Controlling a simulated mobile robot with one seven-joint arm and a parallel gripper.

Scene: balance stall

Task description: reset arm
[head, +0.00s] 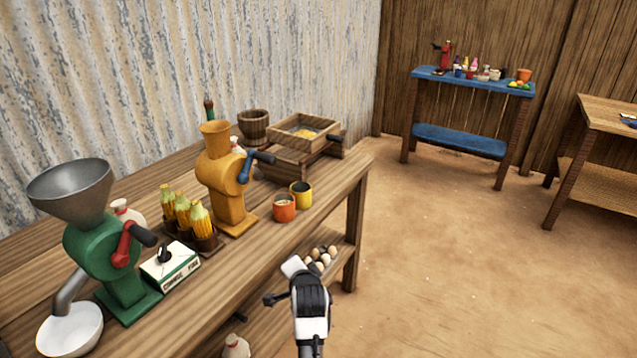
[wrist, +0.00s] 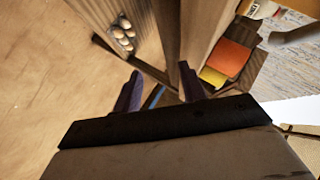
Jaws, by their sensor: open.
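My gripper (wrist: 160,88) shows in the wrist view with its two dark fingers apart and nothing between them. In the head view my white and black arm rises from the bottom edge, just off the front of the wooden bench (head: 345,190). The fingers are hard to make out there. The orange cup (head: 284,208) and the yellow cup (head: 301,195) stand on the bench top beyond my arm. In the wrist view the orange cup (wrist: 232,58) and the yellow cup (wrist: 212,77) appear right of the fingers.
A green grinder (head: 110,255), a yellow grinder (head: 225,185), corn cobs (head: 185,215) and a wooden sieve box (head: 300,150) crowd the bench. Eggs (head: 320,258) lie on its lower shelf. A blue table (head: 470,80) stands far back. The dirt floor on the right is open.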

